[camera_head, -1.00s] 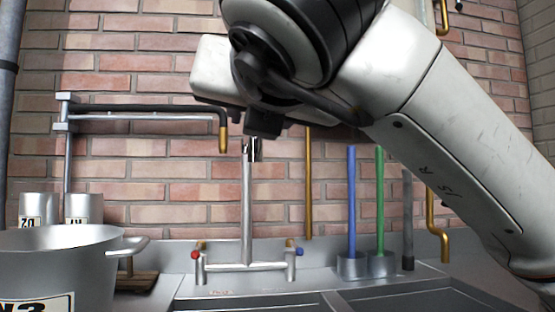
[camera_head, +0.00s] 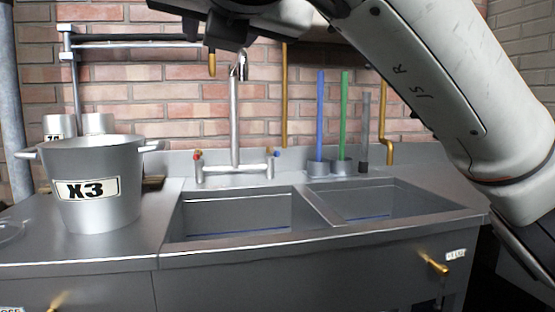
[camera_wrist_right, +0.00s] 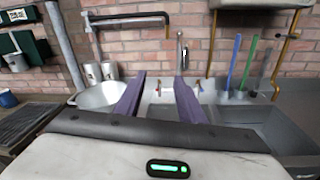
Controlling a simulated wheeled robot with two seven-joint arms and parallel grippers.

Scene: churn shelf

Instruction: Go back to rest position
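My right arm comes in from the right across the top of the head view. Its gripper cannot be made out clearly there. In the right wrist view my right gripper (camera_wrist_right: 159,88) shows two purple fingers standing apart with nothing between them, so it is open and empty. It points toward the brick wall above the sink. My left gripper is in neither view.
A metal pot (camera_head: 100,210) marked X3 stands on the counter left of the double sink (camera_head: 245,212). The faucet (camera_head: 234,130) rises behind the sink. Blue (camera_head: 320,115) and green (camera_head: 344,115) rods stand at the back right. Both basins look empty.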

